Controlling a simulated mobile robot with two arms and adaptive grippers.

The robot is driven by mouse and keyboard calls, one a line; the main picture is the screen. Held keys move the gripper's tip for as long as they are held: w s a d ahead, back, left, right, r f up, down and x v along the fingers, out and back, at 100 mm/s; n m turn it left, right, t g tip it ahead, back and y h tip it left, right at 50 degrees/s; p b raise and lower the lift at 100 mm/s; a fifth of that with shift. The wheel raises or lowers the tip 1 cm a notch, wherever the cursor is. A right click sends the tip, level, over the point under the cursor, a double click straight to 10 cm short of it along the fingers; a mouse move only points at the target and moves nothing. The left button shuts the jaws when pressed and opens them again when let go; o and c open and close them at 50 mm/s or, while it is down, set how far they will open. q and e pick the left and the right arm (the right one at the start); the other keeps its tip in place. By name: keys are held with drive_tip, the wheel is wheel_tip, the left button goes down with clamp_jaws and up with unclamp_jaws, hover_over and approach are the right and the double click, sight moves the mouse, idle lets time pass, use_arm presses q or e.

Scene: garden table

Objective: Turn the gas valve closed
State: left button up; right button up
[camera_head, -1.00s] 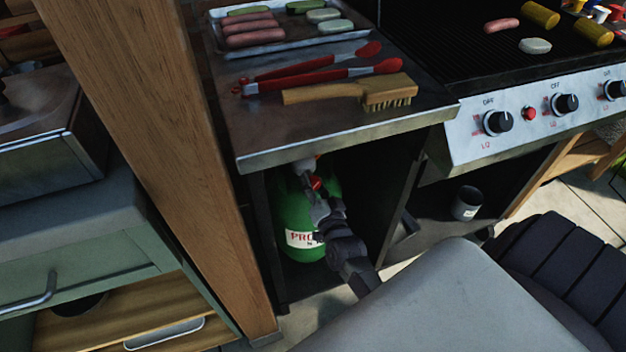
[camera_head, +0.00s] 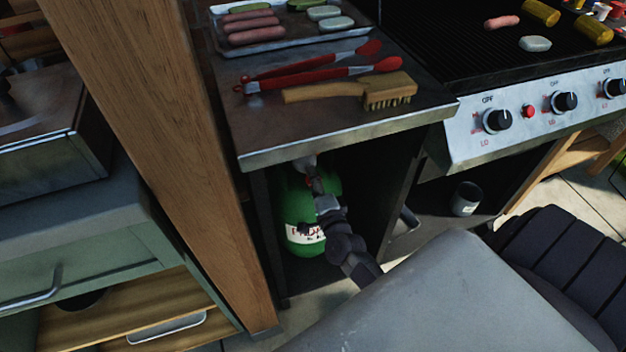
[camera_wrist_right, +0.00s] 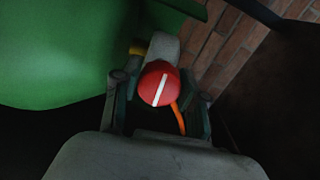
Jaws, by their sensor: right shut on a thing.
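The green gas bottle (camera_head: 292,205) stands in the open cabinet under the side counter. Its label is partly hidden by my right arm. My right gripper (camera_head: 314,180) reaches into the cabinet at the top of the bottle. In the right wrist view the red valve knob (camera_wrist_right: 159,83) with a white stripe sits between the two fingers of the right gripper (camera_wrist_right: 158,93), which is shut on it. An orange hose (camera_wrist_right: 178,117) hangs below the knob. My left gripper is not in view.
The counter (camera_head: 345,135) above carries a wooden brush (camera_head: 350,91), red tongs (camera_head: 320,75) and a food tray (camera_head: 280,47). The grill panel with knobs (camera_head: 497,121) is to the right. A wooden post (camera_head: 165,140) stands left of the cabinet. A grey cup (camera_head: 466,199) is lower right.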

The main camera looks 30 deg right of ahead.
drive_tip(key=shift+m, duration=0.3)
idle(0.4)
drive_tip(key=o, duration=1.1)
drive_tip(key=shift+o, duration=0.2)
drive_tip(key=shift+s, duration=0.1)
drive_tip(key=v, duration=1.2)
drive_tip(key=shift+f, duration=0.1)
